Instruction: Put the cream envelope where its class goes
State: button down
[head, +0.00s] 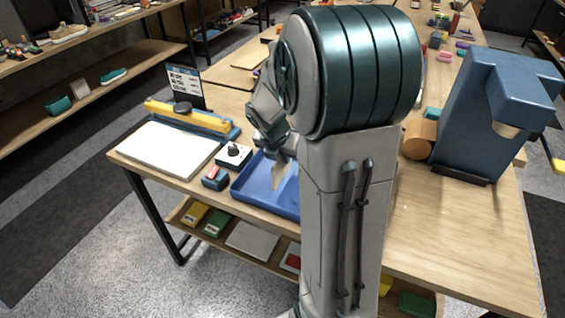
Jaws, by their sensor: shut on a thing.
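My gripper (279,157) is left of my arm, above the blue tray (248,192) on the wooden table. It is shut on a thin cream piece, which looks like the cream envelope (279,177). The envelope hangs down, narrow and nearly edge-on, over the tray. I cannot tell whether its lower end touches the tray. My arm hides the tray's right part and some of the gripper. A dark sign (185,86) with small lettering stands at the table's back left; I cannot read it surely.
A white board (168,149) lies left of the tray, before a yellow bar (188,117). A white box with a black knob (233,156) and a small red-and-teal block (215,178) stand between. A large blue stand (487,110) and brown cylinder (419,138) are right. The front-right tabletop is clear.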

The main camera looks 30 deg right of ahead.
jog(key=shift+f, duration=1.2)
jog(key=shift+f, duration=0.2)
jog(key=c, duration=1.6)
grip_release()
jog(key=shift+o, duration=0.2)
jog(key=shift+r, duration=0.15)
